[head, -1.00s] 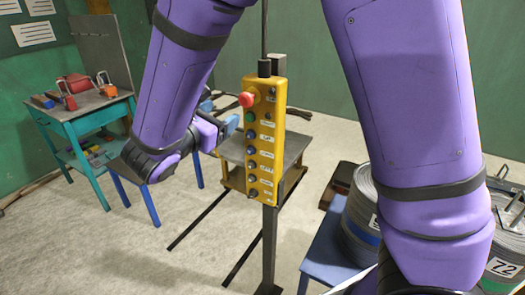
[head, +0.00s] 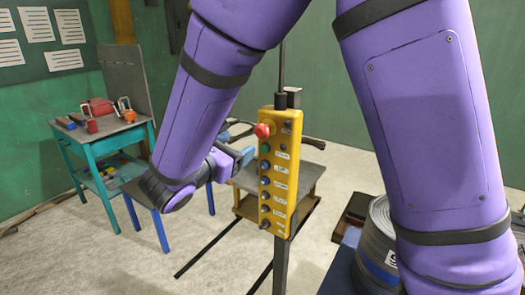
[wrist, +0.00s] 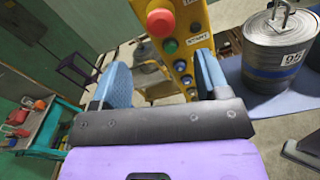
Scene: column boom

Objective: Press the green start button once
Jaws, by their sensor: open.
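A yellow control box (head: 280,175) hangs upright on a dark post in the head view, with a column of labelled buttons. The green start button (head: 265,148) sits just below the red mushroom button (head: 263,131). In the wrist view the green button (wrist: 170,46) lies below the red one (wrist: 160,22), beyond the fingertips. My gripper (wrist: 158,80) is open and empty, its blue fingers apart, with the box ahead of it. In the head view my gripper is left of the box and partly hidden by my own arm.
A teal table (head: 110,143) with tools stands at the left. A low wooden-framed table (head: 300,172) stands behind the box.

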